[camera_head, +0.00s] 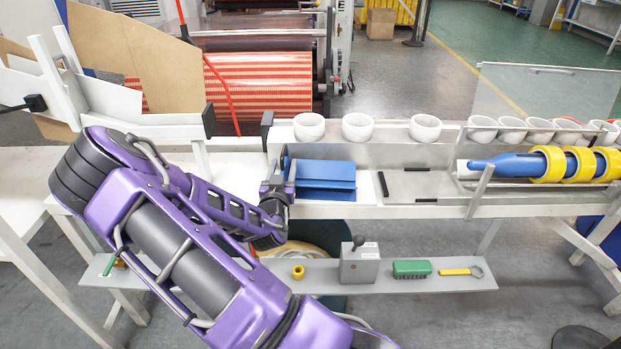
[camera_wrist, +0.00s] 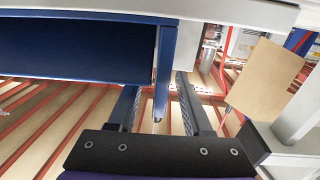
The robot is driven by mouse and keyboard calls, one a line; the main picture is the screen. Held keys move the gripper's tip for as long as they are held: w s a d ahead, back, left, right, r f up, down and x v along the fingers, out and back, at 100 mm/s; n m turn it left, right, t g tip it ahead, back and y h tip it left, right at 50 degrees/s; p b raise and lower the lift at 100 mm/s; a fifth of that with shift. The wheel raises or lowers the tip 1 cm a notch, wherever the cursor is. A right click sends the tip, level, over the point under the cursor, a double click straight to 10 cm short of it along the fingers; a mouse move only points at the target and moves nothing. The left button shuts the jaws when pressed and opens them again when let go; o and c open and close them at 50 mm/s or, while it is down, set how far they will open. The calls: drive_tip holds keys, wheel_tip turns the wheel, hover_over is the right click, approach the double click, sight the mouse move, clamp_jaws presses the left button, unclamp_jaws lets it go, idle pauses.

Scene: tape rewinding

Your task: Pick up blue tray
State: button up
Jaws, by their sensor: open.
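The blue tray (camera_head: 325,183) lies on the white bench top, left of centre in the head view. In the wrist view the tray (camera_wrist: 75,50) fills the upper left, and its narrow right end wall points down between my fingers. My gripper (camera_head: 284,168) is at the tray's left end. In the wrist view my gripper (camera_wrist: 157,85) is open, with one finger on each side of that end wall. I cannot tell whether either finger touches it.
Several white cups (camera_head: 357,127) stand along the back of the bench. A blue roller with yellow rings (camera_head: 548,166) lies to the right. A lower shelf (camera_head: 450,283) holds a grey box (camera_head: 360,266), a green brush (camera_head: 411,269) and a yellow-handled tool (camera_head: 458,271). Cardboard panels (camera_head: 140,55) stand back left.

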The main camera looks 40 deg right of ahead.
drive_tip(key=shift+w+d, duration=0.5)
clamp_jaws()
idle(1.1)
